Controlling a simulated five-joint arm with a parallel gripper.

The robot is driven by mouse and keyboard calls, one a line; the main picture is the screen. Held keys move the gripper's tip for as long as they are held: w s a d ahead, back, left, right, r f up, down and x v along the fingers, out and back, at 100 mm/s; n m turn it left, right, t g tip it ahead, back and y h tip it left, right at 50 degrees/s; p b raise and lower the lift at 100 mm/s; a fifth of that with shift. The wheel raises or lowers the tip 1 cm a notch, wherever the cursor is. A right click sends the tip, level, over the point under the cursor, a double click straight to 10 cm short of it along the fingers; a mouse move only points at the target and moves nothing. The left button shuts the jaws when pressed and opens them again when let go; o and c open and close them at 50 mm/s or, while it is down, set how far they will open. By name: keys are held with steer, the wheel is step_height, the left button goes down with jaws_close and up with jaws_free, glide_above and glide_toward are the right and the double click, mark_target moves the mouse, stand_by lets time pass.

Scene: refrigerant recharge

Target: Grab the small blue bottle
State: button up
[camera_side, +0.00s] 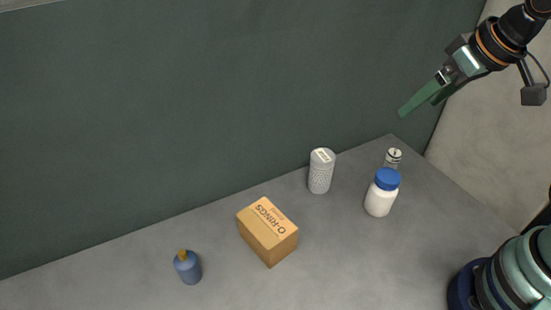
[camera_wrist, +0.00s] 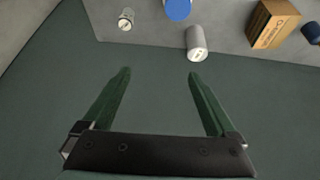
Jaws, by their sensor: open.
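The small blue bottle (camera_side: 188,268) stands upright at the front left of the grey table in the side view, with a yellow-brown top. In the wrist view a dark blue thing at the upper right edge (camera_wrist: 312,32) appears to be this bottle, partly cut off. My gripper (camera_side: 418,103) is high at the upper right in the side view, far from the bottle. In the wrist view its two green fingers (camera_wrist: 158,74) are spread apart with nothing between them.
A cardboard O-rings box (camera_side: 267,231) stands right of the bottle. Further right are a grey perforated canister (camera_side: 320,172), a white jar with a blue lid (camera_side: 381,193) and a small metallic cylinder (camera_side: 393,157). A dark green wall (camera_side: 200,110) backs the table (camera_side: 330,270). The front middle is clear.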

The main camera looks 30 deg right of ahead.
steer(key=w+a+f+n+t+y, duration=0.2)
steer(key=w+a, duration=0.6)
steer(key=a, duration=0.2)
steer(key=n+y, duration=0.4)
steer(key=y, duration=0.5)
glide_above(194, 259)
steer(key=s+d, duration=0.2)
step_height(194, 259, down, 11)
steer(key=shift+t, duration=0.3)
steer(key=f, duration=0.5)
steer(key=w+f, duration=0.1)
steer(key=f, duration=0.2)
steer(key=shift+a, duration=0.35)
steer(key=shift+x, duration=3.35)
jaws_close()
